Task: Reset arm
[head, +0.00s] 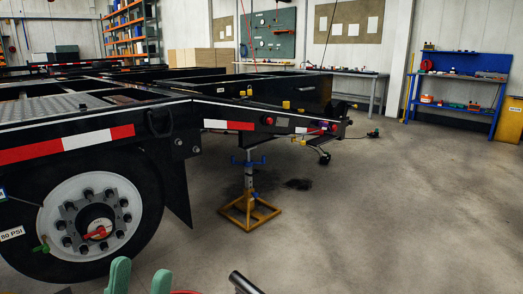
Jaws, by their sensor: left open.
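My left gripper (140,275) shows at the bottom edge of the head view, left of the middle. Its two green fingertips point up and stand apart, with nothing visible between them. Most of the gripper and its arm are cut off below the picture. It appears in front of the trailer frame's wheel (92,217), to its lower right in the picture, and no contact shows. My right gripper is not in view.
The black trailer frame (170,104) fills the left and middle. A yellow-based jack stand (249,212) stands under its end. A blue workbench (457,85) and a grey table (372,93) line the back wall. The concrete floor (400,220) at right is clear.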

